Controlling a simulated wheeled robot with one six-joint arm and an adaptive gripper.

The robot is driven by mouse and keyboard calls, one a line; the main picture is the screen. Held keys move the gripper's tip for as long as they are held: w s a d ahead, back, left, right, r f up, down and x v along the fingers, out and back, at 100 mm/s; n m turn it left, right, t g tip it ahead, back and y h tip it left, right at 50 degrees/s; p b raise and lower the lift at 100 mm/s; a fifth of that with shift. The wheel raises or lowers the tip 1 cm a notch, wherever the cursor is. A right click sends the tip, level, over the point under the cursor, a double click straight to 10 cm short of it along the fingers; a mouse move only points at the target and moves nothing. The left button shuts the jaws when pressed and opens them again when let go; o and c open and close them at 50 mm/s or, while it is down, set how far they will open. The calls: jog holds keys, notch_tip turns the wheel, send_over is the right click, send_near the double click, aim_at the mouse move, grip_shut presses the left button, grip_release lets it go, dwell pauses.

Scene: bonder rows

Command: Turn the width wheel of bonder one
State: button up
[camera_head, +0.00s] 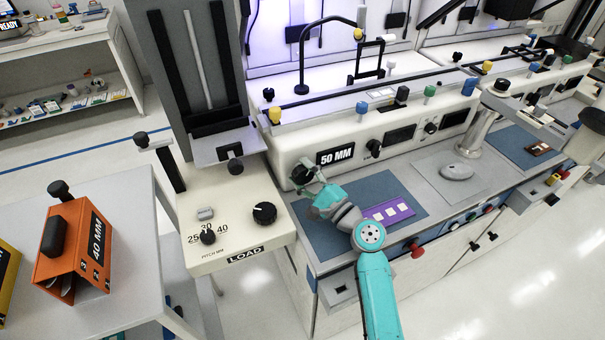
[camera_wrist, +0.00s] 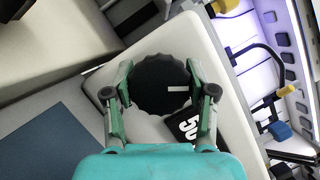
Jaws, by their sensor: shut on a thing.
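The width wheel (camera_wrist: 160,84) is a black knob with a ribbed rim and a white mark, beside a black label that reads 50 MM in the head view (camera_head: 335,157). In the wrist view my gripper (camera_wrist: 160,90) has one finger on each side of the wheel and is shut on it. The wheel's white mark points right in the wrist view. In the head view my gripper (camera_head: 312,186) reaches the left end of the bonder's white front (camera_head: 293,145), and the wheel (camera_head: 303,174) is partly hidden behind it.
A load stand (camera_head: 233,256) with two black knobs is left of the bonder. A purple strip (camera_head: 389,211) lies on the blue mat (camera_head: 318,238) near my arm. A red knob (camera_head: 417,250) sticks out at the front edge. An orange 40 MM box (camera_head: 72,262) stands on the left table.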

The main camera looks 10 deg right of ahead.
jog(key=o, duration=1.2)
jog(key=v, duration=1.2)
